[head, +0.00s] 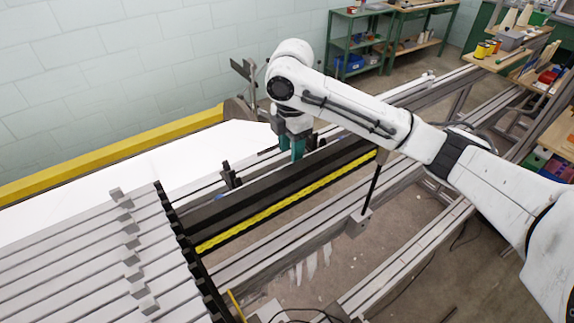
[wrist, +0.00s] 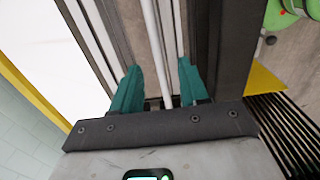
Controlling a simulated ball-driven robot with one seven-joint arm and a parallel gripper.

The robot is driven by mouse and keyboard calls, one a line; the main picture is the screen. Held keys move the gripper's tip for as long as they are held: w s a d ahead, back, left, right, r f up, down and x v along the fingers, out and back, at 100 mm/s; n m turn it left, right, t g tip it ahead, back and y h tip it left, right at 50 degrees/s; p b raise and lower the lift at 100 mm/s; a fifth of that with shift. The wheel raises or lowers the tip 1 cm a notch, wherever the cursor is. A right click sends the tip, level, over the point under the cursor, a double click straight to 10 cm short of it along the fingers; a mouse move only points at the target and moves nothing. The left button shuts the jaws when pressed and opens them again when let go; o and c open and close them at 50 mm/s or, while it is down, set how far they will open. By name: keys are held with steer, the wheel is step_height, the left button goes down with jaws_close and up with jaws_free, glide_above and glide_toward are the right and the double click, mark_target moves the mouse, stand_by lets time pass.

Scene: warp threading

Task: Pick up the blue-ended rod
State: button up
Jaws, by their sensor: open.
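My gripper (head: 292,150) is low over the dark beam of the loom frame in the head view. In the wrist view its two teal fingers (wrist: 158,72) are apart. A thin pale rod (wrist: 155,45) runs lengthwise between the fingers, and I see no finger closed on it. Its ends are out of view or hidden, so I cannot tell whether it is the blue-ended rod. No blue rod end shows clearly in either view.
A yellow-and-black strip (head: 285,198) runs along the dark beam (head: 225,203). Grey slats (head: 70,258) fill the lower left. A white sheet (head: 100,195) lies behind, edged by a yellow rail (head: 110,153). Green shelves (head: 355,45) stand at the back.

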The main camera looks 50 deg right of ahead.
steer(key=shift+w+f+p, duration=0.15)
steer(key=shift+f+p, duration=0.35)
steer(key=shift+f, duration=1.85)
steer(key=shift+c, duration=0.4)
jaws_close()
